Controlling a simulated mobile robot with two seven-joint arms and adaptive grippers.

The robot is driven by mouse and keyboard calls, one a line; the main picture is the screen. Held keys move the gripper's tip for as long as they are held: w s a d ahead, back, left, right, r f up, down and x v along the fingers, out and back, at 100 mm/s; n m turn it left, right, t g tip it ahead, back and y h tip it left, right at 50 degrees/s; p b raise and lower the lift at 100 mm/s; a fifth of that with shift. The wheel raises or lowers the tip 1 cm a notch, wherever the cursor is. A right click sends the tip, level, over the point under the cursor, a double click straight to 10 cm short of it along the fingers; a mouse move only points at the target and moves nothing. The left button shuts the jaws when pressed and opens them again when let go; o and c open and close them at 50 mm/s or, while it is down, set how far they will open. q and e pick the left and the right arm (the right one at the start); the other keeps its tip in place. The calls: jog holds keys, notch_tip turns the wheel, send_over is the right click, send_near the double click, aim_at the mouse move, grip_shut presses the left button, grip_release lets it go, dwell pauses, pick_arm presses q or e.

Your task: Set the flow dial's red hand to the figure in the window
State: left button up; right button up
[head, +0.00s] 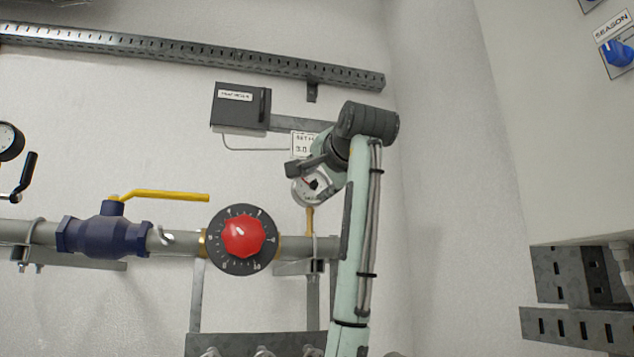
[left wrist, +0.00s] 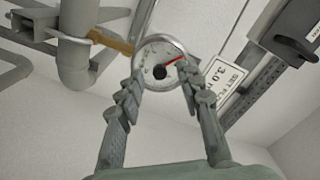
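The flow dial (left wrist: 150,51) is a round white-faced gauge with a metal rim, a dark centre and a red hand (left wrist: 174,60). In the left wrist view the hand points right and slightly up; the scale figures are too small to read. In the head view the dial (head: 299,192) is partly hidden by my left gripper (head: 314,177). The gripper is open, its fingertips (left wrist: 160,74) apart on either side of the dial's centre; I cannot tell whether they touch it. A white card (left wrist: 217,78) beside the dial reads 3.0 under "SET FL...". My right gripper is not in view.
A red knob (head: 243,237) on a black scale plate sits on the pipe left of the dial. A blue valve (head: 104,235) with a yellow lever stands farther left. A dark labelled box (head: 232,108) hangs above on a bracket. A slotted rail (head: 180,49) crosses the wall.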

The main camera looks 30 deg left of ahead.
pick_arm(q)
jog(key=v, duration=1.1)
jog(key=shift+d, duration=0.1)
